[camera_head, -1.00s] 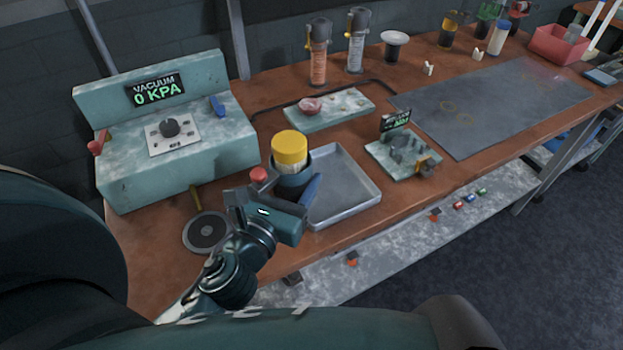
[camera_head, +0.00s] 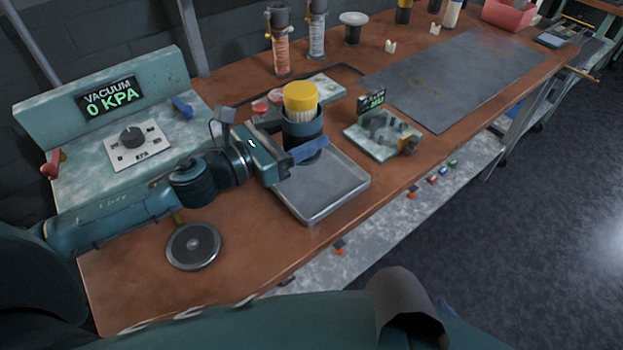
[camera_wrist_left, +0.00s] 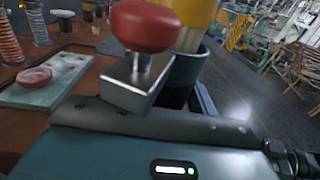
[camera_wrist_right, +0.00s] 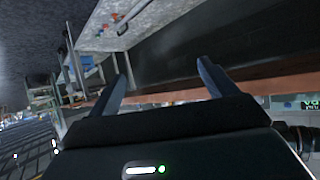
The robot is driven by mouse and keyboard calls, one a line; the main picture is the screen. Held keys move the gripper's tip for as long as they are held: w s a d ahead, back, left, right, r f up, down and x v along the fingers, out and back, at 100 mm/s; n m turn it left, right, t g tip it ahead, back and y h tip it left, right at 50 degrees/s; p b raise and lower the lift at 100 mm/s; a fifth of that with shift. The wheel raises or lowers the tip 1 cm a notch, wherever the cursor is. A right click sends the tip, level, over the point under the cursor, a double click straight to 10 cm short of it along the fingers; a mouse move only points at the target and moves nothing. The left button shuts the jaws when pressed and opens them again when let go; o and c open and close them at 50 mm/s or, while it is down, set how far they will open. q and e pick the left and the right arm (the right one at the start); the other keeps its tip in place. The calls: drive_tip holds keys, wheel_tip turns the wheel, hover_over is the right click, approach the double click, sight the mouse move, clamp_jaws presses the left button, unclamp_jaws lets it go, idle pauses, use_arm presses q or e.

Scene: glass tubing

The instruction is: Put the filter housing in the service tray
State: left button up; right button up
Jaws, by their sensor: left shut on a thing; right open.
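The filter housing is a dark teal cup (camera_head: 302,132) with a pale ribbed body and a yellow cap (camera_head: 300,96), held upright. My left gripper (camera_head: 306,150) is shut on the cup, one blue finger across its front. In the left wrist view the cup (camera_wrist_left: 184,74) stands just beyond a red knob (camera_wrist_left: 146,25) on a metal block. The service tray (camera_head: 335,201) is a shallow, empty-looking grey metal tray. The housing overlaps its back edge in the head view; its height above the tray is unclear. My right gripper (camera_wrist_right: 162,85) is open and empty, away from these things.
A teal vacuum console (camera_head: 95,155) stands at left, with a round disc (camera_head: 193,246) in front. A small fixture board (camera_head: 375,142) sits right of the tray. Tubes (camera_head: 280,50) stand behind. A dark mat (camera_head: 450,85) lies clear at right.

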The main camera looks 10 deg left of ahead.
use_arm(q)
drive_tip(key=shift+w+a+f, duration=0.1)
drive_tip(key=shift+w+a, duration=0.2)
drive_tip(key=shift+a, duration=0.05)
wheel_tip(320, 180, down, 6)
drive_tip(key=shift+w+a+r+b, duration=0.1)
drive_tip(key=shift+a+b, duration=0.05)
drive_tip(key=shift+b, duration=0.5)
wheel_tip(320, 180, down, 3)
drive_tip(key=shift+f, duration=0.4)
use_arm(e)
drive_tip(key=shift+w+a, duration=0.15)
drive_tip(key=shift+a, duration=0.25)
drive_tip(key=shift+f, duration=0.1)
use_arm(q)
drive_tip(key=shift+f+b, duration=0.15)
drive_tip(key=shift+b, duration=0.25)
drive_tip(key=o, duration=1.1)
drive_tip(key=shift+c, duration=0.2)
use_arm(e)
drive_tip(key=shift+w, duration=0.1)
